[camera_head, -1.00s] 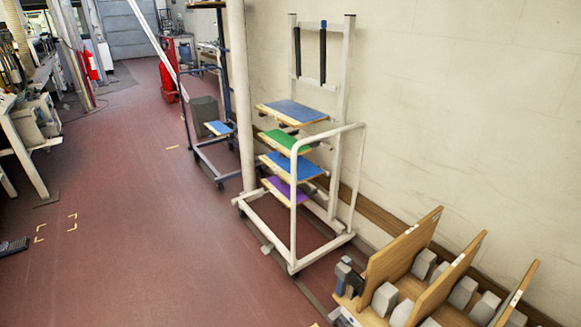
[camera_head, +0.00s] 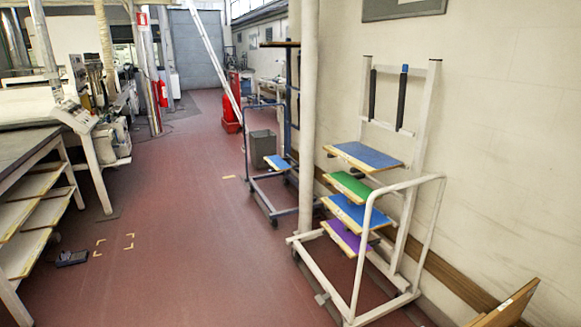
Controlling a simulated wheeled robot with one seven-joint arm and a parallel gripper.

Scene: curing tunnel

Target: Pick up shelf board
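A white wheeled rack stands right of centre against the wall, its frame (camera_head: 356,270) open at the front. It carries several stacked boards: a blue board (camera_head: 367,156) on top, a green board (camera_head: 349,185) below it, another blue board (camera_head: 357,213), and a purple board (camera_head: 345,236) lowest. Each has a light wood-coloured edge. I cannot tell which of them is the shelf board. A wooden board (camera_head: 510,305) stands tilted at the bottom right, cut off by the frame. My gripper is not in view.
A blue wheeled rack (camera_head: 247,165) with a small blue board (camera_head: 278,162) stands behind a pale column (camera_head: 308,120). A grey bin (camera_head: 262,148) is beside it. A bench with shelves (camera_head: 40,210) lines the left.

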